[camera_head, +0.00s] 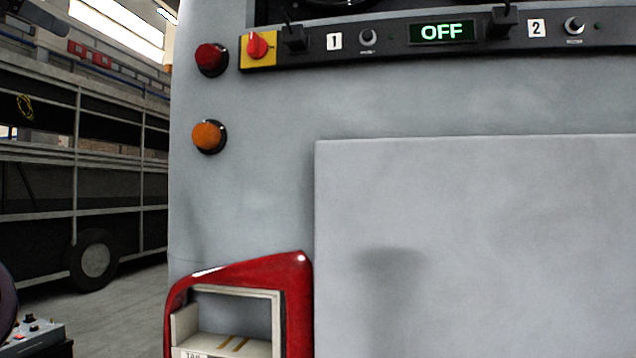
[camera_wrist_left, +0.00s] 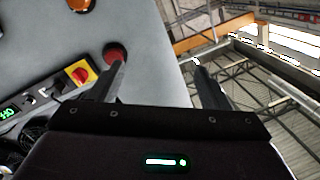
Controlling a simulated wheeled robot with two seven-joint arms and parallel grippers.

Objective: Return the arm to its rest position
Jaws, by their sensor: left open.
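My left gripper (camera_wrist_left: 156,72) shows in the left wrist view with its two dark fingers apart and nothing between them. Its left finger points toward a red round lamp (camera_wrist_left: 115,50) on the grey coach panel; I cannot tell the gap between them. The red lamp also shows in the head view (camera_head: 211,58), with no gripper over it. A dark rounded part at the left edge of the head view may be my left arm. My right gripper is in neither view.
The grey coach wall (camera_head: 260,190) fills the middle and right. It carries an orange lamp (camera_head: 208,136), a red-and-yellow rotary switch (camera_head: 258,48), a display reading OFF (camera_head: 442,32) and a red-framed recess (camera_head: 290,285). Open floor (camera_head: 120,310) lies left, before a coach frame (camera_head: 60,185).

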